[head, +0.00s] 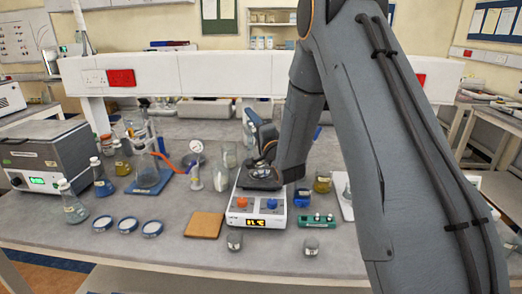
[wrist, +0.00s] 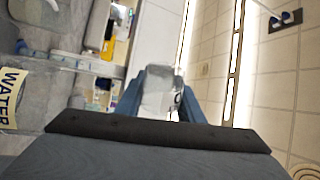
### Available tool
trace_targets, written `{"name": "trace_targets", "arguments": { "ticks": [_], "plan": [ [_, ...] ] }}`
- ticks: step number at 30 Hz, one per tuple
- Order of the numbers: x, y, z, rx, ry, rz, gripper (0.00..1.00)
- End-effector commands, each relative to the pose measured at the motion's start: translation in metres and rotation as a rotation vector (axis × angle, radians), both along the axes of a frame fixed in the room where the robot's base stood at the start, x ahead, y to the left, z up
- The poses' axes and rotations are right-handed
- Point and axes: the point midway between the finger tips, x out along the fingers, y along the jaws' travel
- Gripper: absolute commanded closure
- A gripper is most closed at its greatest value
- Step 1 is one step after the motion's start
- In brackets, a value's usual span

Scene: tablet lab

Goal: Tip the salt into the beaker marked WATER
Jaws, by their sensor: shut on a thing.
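My gripper (wrist: 160,95) is shut on a small pale, clear-walled container (wrist: 162,78), seen between its two fingers in the wrist view. I cannot make out the salt in it. A yellowish label reading WATER (wrist: 11,97) shows at the left edge of the wrist view, close to my gripper; the vessel it belongs to is mostly cut off. In the head view my gripper (head: 263,138) is tilted above the hotplate (head: 257,219). My arm hides part of that area, so I cannot tell exactly where the container stands relative to the WATER beaker.
An orange-brown board (head: 204,225) lies left of the hotplate. Several lidded dishes (head: 128,226) and flasks (head: 103,180) stand further left. A green rack (head: 317,221) and a blue box (head: 303,198) are right of the hotplate. Small jars (head: 234,241) stand at the front.

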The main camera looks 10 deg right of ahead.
Motion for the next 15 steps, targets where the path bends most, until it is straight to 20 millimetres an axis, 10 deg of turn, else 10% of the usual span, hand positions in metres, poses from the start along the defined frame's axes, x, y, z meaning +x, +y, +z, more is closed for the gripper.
{"name": "trace_targets", "arguments": {
  "ticks": [15],
  "plan": [
    [0.0013, -0.0062, 0.0006, 0.171, 0.032, 0.001, 0.86]
  ]
}}
